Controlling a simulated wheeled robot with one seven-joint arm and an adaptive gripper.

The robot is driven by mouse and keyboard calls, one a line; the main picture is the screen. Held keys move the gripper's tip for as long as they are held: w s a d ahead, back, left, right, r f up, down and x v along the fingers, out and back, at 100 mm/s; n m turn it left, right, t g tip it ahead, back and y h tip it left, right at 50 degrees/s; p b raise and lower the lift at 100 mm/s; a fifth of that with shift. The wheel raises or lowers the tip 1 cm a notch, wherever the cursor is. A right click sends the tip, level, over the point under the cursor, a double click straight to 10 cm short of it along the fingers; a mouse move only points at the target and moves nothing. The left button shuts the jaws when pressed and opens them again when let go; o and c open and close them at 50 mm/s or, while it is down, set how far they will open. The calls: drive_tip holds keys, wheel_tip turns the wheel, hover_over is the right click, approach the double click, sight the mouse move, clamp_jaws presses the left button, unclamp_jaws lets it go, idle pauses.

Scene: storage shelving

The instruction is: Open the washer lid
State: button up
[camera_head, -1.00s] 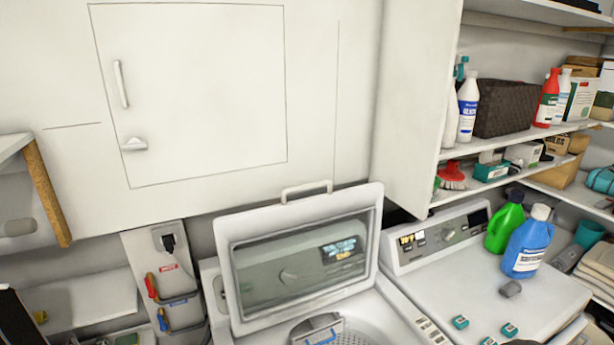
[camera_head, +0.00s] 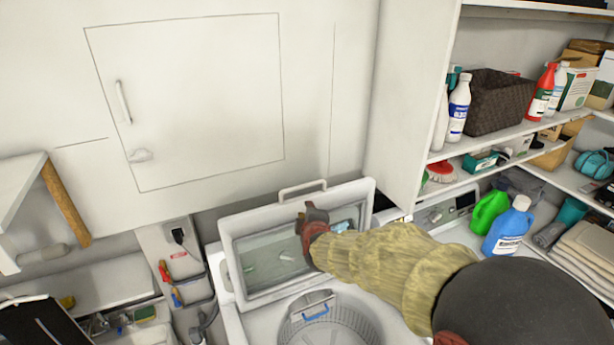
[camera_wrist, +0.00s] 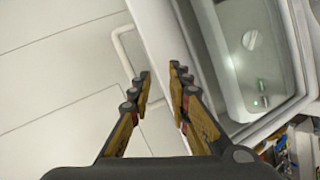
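The washer lid (camera_head: 240,270) stands raised and open at the back of the washer (camera_head: 245,325), with its window facing me and the round drum (camera_head: 335,325) uncovered below. A loop handle (camera_head: 302,187) is on its top edge. My gripper (camera_head: 311,207) is in front of the lid's window in the head view. In the wrist view, my gripper's two fingers (camera_wrist: 160,76) are apart, with the lid's pale edge (camera_wrist: 155,35) just beyond the tips. The handle shows left of that edge in the wrist view (camera_wrist: 119,48). I cannot tell whether the fingers touch the lid.
A wall cabinet door (camera_head: 200,100) is above the lid. Shelves with bottles and a dark basket (camera_head: 497,100) are above. A tool holder (camera_head: 170,265) is left.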

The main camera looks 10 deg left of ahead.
sight(308, 186)
drive_tip(key=shift+w+a+r+n+t+h+p, duration=0.15)
drive_tip(key=shift+w+a+r+n+t+p, duration=0.2)
drive_tip(key=shift+w, duration=1.45)
drive_tip(key=shift+w+a+r+n+t+h+p, duration=0.15)
drive_tip(key=shift+w+a+n+t+p, duration=0.3)
drive_tip(key=shift+w, duration=1.3)
drive_tip(key=shift+w+a+r+n+t+h+p, duration=0.1)
drive_tip(key=shift+w+a+r+n+t+p, duration=0.3)
drive_tip(key=shift+w, duration=1.4)
drive_tip(key=shift+f, duration=0.1)
drive_tip(key=shift+c, duration=0.5)
drive_tip(key=c, duration=0.4)
